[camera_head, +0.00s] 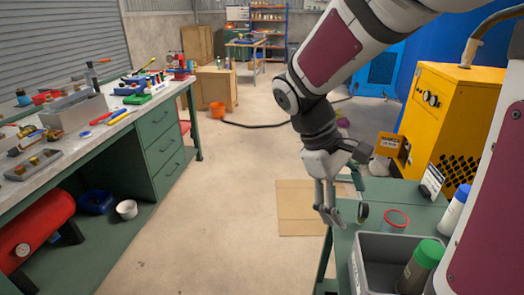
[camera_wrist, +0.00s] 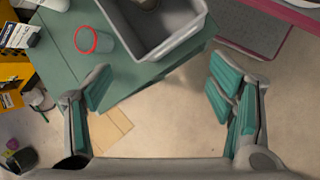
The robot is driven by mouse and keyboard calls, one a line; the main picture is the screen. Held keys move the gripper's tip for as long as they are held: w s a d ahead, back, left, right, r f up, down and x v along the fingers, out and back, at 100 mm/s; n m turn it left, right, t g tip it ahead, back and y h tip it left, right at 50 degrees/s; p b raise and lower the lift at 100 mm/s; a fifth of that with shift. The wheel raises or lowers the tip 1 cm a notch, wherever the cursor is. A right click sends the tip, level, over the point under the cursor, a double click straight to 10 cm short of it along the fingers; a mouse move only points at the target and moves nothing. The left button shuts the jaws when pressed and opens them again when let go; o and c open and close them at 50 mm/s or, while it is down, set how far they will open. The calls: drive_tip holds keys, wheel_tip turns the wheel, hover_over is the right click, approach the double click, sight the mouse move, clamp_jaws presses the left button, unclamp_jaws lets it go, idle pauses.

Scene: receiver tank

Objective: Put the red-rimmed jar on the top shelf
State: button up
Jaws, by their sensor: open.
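The red-rimmed jar stands on the green table (camera_head: 345,245), right of my gripper (camera_head: 331,212) in the head view. Its red rim (camera_head: 397,218) shows clearly; its body is see-through and hard to make out. In the wrist view the jar (camera_wrist: 90,41) is near the table's edge, upper left, beyond the left finger. My gripper (camera_wrist: 160,88) is open and empty, its fingers wide apart and apart from the jar. A rack with several shelves (camera_head: 268,20) stands far back in the head view; its top shelf is small and hard to tell.
A grey bin (camera_head: 365,262) holding a green-capped bottle (camera_head: 420,265) is beside the jar. A cluttered workbench (camera_head: 110,130) lines the left. The middle floor is mostly clear.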

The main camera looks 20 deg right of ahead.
drive_tip(key=w+d+f+n+g+h, duration=0.3)
drive_tip(key=w+d+f, duration=0.3)
drive_tip(key=d+f, duration=0.15)
drive_tip(key=n+g+h+p, duration=0.1)
drive_tip(key=n+h, duration=0.3)
approach(405, 222)
drive_tip(key=shift+p+x, duration=0.3)
drive_tip(key=shift+x, duration=3.15)
drive_tip(key=shift+f, duration=0.1)
drive_tip(key=c, duration=1.4)
drive_tip(key=shift+o, duration=0.2)
